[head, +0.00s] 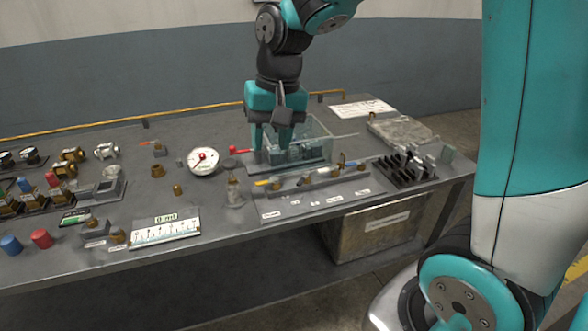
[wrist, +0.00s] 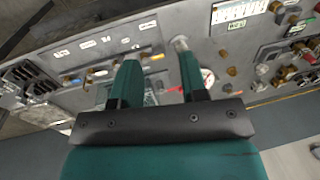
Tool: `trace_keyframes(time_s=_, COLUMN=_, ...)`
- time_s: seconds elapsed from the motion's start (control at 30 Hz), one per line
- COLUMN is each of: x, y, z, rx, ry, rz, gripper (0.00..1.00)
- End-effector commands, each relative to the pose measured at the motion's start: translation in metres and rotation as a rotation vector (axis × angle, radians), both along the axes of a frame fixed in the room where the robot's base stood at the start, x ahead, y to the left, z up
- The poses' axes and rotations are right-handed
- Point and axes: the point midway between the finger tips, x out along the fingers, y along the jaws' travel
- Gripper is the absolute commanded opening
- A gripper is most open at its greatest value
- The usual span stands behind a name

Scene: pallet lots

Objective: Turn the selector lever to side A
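My gripper (head: 271,143) points down over the clear-walled box (head: 318,132) at the back middle of the bench. In the wrist view the two fingers of my gripper (wrist: 157,70) stand apart with nothing held between them. A lever with a red knob (head: 236,150) shows just left of the box, near my fingers. A labelled panel (head: 298,204) in front of the box carries a row of fittings, including a yellow handle (head: 263,183). I cannot tell which of these is the selector lever, and no side A mark is readable. My fingers hide part of the box.
A glass bottle (head: 233,188) stands left of the panel. A round gauge (head: 203,161) is farther left. A black rack (head: 405,168) stands to the right. A white scale card (head: 165,229) lies near the front edge. Several valves and knobs crowd the left side.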

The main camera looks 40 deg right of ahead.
Motion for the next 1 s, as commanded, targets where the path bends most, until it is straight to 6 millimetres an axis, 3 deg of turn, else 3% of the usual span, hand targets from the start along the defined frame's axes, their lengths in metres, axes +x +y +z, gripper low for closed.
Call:
trace_keyframes(time_s=0.03, x=0.028, y=-0.028, z=-0.002, rx=-0.025, ry=0.03, rz=-0.158, gripper=0.4)
trace_keyframes(time_s=0.1, x=0.055, y=-0.064, z=-0.009, rx=-0.056, ry=0.061, rz=-0.356, gripper=0.4)
trace_keyframes(time_s=0.2, x=0.08, y=-0.105, z=-0.02, rx=-0.089, ry=0.091, rz=-0.575, gripper=0.4)
trace_keyframes(time_s=0.3, x=0.092, y=-0.13, z=-0.028, rx=-0.107, ry=0.107, rz=-0.708, gripper=0.4)
trace_keyframes(time_s=0.57, x=0.095, y=-0.14, z=-0.058, rx=-0.116, ry=0.117, rz=-0.762, gripper=0.4)
trace_keyframes(time_s=1.0, x=0.094, y=-0.14, z=-0.157, rx=-0.115, ry=0.118, rz=-0.758, gripper=0.4)
